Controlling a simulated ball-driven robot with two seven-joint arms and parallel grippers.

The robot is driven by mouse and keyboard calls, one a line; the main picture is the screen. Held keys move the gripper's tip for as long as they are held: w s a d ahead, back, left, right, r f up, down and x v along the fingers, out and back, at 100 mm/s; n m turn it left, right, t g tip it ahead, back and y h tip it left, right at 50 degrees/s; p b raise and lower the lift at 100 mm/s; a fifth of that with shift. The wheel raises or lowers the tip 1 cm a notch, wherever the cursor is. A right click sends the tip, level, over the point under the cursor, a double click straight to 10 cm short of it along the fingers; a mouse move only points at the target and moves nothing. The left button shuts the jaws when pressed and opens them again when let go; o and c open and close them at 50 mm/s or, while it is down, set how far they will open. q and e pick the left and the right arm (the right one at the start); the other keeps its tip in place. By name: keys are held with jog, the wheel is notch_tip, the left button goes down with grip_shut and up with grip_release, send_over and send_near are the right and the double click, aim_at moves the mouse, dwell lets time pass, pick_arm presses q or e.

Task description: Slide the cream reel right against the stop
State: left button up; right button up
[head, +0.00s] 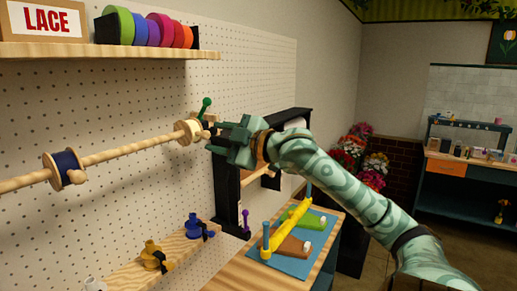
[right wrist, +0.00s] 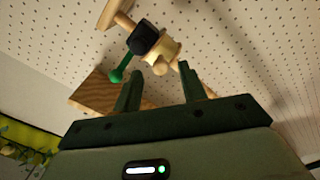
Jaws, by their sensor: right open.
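The cream reel (head: 188,132) sits on a horizontal wooden rod (head: 120,152) in front of the pegboard. It has pale flanges and a small knob. A dark block with a green-knobbed lever (head: 206,104), seemingly the stop, is just right of it. In the right wrist view the cream reel (right wrist: 165,50) looks close beside the dark block (right wrist: 145,38); I cannot tell if they touch. My right gripper (head: 212,140) is open, its fingers near the reel and block, and nothing shows between their tips. My left gripper is out of view.
A navy reel (head: 66,172) is on the rod further left. A shelf (head: 110,50) with coloured rolls is above. A black frame (head: 228,190) stands right of the rod. Below are a ledge with small spools (head: 153,256) and a table with a blue mat (head: 290,268).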

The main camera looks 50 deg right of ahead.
jog(key=s+d+b, duration=0.1)
jog(key=s, duration=1.2)
jog(key=shift+s+d, duration=0.15)
jog(key=shift+s, duration=0.2)
